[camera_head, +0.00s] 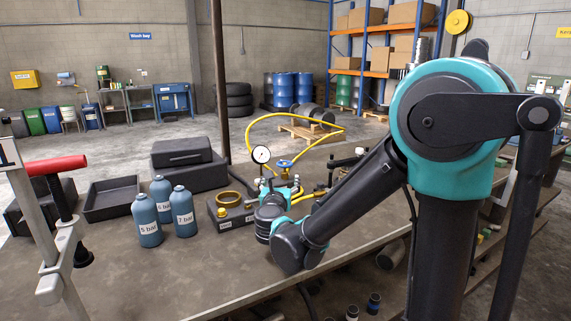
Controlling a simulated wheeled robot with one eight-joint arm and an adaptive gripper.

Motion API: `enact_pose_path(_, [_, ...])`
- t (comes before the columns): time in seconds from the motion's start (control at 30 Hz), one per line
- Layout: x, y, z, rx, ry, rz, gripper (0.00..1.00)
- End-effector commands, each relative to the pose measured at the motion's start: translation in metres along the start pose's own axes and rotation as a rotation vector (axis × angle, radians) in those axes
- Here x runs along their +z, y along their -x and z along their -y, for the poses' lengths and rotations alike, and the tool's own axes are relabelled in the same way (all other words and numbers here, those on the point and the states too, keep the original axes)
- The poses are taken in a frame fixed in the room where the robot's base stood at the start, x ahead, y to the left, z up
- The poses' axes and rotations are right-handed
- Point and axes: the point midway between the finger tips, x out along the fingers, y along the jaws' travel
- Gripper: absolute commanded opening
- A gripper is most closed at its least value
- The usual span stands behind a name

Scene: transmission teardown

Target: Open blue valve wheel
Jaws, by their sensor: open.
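The blue valve wheel (285,163) is small and sits on top of the fittings on the workbench, right of the round pressure gauge (261,155). My arm reaches down from the right, and its wrist is in front of the fittings. My gripper (283,191) is just below and in front of the wheel in the picture, apart from it as far as I can see. It is open and holds nothing that I can make out. Its fingers are small and partly hidden among the fittings and my wrist.
Blue bottles (184,211) marked in bar stand left of the fittings, beside a black block with a brass ring (229,198). A black tray (111,200) and a black case (182,152) are farther left. A yellow hose (252,133) loops behind.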

Motion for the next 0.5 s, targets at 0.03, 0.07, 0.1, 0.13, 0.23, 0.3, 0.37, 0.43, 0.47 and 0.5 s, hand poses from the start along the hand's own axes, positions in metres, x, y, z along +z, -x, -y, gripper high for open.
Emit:
enact_pose_path(0.03, [0.000,-0.011,0.001,-0.004,0.000,0.000,0.76])
enact_pose_path(0.07, [0.000,-0.017,0.001,-0.004,0.001,0.000,0.76])
enact_pose_path(0.1, [0.000,-0.025,0.001,-0.004,0.001,0.000,0.76])
enact_pose_path(0.13, [0.000,-0.031,0.001,-0.004,0.001,0.000,0.76])
enact_pose_path(0.23, [0.000,-0.051,0.001,-0.003,0.002,0.001,0.76])
enact_pose_path(0.3, [0.000,-0.065,0.001,-0.003,0.002,0.001,0.76])
enact_pose_path(0.37, [0.000,-0.077,0.001,-0.003,0.002,0.001,0.76])
enact_pose_path(0.43, [0.000,-0.091,0.001,-0.003,0.002,0.001,0.76])
enact_pose_path(0.47, [0.000,-0.096,0.001,-0.002,0.002,0.001,0.76])
enact_pose_path(0.5, [0.000,-0.104,0.001,-0.002,0.002,0.001,0.76])
